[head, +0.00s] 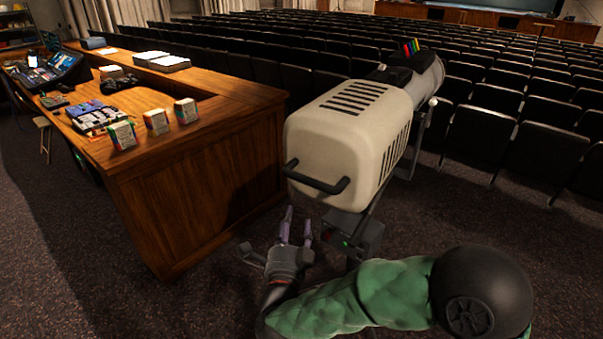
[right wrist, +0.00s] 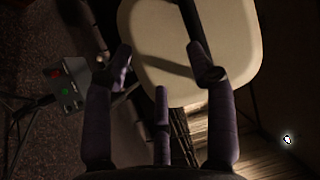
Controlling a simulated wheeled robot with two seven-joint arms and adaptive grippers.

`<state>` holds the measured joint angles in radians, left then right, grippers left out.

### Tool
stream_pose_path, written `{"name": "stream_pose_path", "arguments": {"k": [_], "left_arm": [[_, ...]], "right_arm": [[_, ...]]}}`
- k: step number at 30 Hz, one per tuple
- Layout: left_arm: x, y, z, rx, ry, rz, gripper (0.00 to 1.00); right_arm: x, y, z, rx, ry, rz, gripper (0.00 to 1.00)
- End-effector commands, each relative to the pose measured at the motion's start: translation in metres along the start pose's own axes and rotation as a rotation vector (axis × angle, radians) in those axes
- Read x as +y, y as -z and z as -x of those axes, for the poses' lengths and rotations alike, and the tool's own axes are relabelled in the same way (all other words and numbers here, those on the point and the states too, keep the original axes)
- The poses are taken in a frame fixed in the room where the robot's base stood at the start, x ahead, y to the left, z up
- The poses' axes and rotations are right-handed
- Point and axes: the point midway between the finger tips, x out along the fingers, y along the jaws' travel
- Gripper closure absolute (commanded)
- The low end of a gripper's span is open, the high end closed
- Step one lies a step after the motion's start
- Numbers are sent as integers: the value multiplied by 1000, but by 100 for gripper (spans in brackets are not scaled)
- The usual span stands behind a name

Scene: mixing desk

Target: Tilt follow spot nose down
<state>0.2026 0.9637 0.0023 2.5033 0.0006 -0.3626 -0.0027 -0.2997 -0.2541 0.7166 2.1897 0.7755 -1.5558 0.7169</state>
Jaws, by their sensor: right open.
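The follow spot (head: 345,140) is a cream housing with a grey barrel pointing away toward the seats at the upper right. Its dark rear handle (head: 318,182) sticks out low on the near end. My right gripper (head: 297,222) is open and empty, just below and left of the handle in the head view, fingers pointing up. In the right wrist view the spread fingers (right wrist: 162,75) lie in front of the cream housing (right wrist: 200,85). A dark bar, apparently the handle (right wrist: 190,18), ends close to the right finger; contact cannot be told. My left gripper is out of view.
A wooden desk (head: 200,150) with small boxes (head: 158,122) and mixing gear stands left of the spot. A box with red and green lights (head: 352,238) sits on the stand under the spot. Rows of dark seats (head: 470,130) fill the back. Carpet is clear at the lower left.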

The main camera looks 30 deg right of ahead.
Motion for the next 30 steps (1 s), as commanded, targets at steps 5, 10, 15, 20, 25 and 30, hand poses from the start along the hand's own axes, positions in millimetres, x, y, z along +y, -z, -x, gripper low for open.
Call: {"name": "stream_pose_path", "arguments": {"k": [5, 10, 15, 20, 25, 30], "left_arm": [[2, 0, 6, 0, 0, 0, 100], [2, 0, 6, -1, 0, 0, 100], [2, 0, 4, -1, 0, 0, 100], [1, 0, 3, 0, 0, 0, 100], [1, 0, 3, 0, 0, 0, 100], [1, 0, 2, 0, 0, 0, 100]], "right_arm": [[-28, 24, 5, 82, 48, -88, 44], [-30, 29, -2, 98, 54, -101, 44], [-31, 32, -27, 100, 53, -98, 44], [-32, 34, -56, 99, 53, -98, 44], [-34, 36, -82, 96, 53, -97, 44], [-35, 37, -97, 95, 53, -98, 44]]}}
